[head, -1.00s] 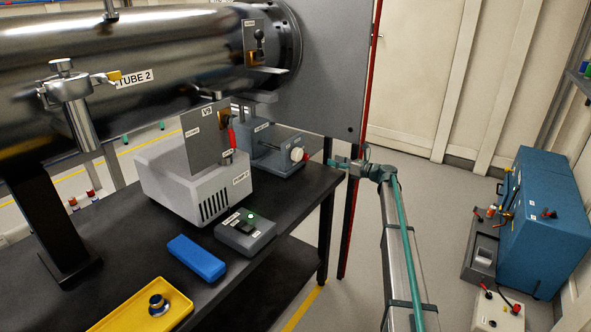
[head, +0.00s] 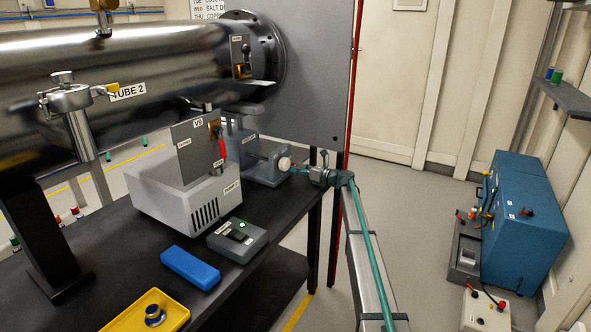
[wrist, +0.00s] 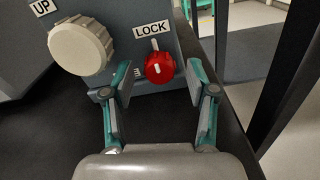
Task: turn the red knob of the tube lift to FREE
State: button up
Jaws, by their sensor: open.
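The tube lift (head: 262,168) is a grey block on the black bench, under the right end of the tube. In the wrist view its red knob (wrist: 160,68) sits on the front face, below the LOCK label (wrist: 151,28). The white mark on the knob stands about upright, towards LOCK. Another label left of the knob is mostly hidden by a finger. A large cream knob (wrist: 82,45) is up and left, by an UP label. My gripper (wrist: 158,82) is open, its fingers on either side of the red knob, apparently not touching it. In the head view my gripper (head: 306,174) hides the red knob.
The pump box (head: 180,195) with its upright panel stands left of the lift. A grey switch box (head: 237,240), a blue case (head: 190,267) and a yellow tray (head: 118,322) lie nearer on the bench.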

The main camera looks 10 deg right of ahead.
jog(key=shift+w+a, duration=0.4)
jog(key=shift+a, duration=0.15)
grip_shut()
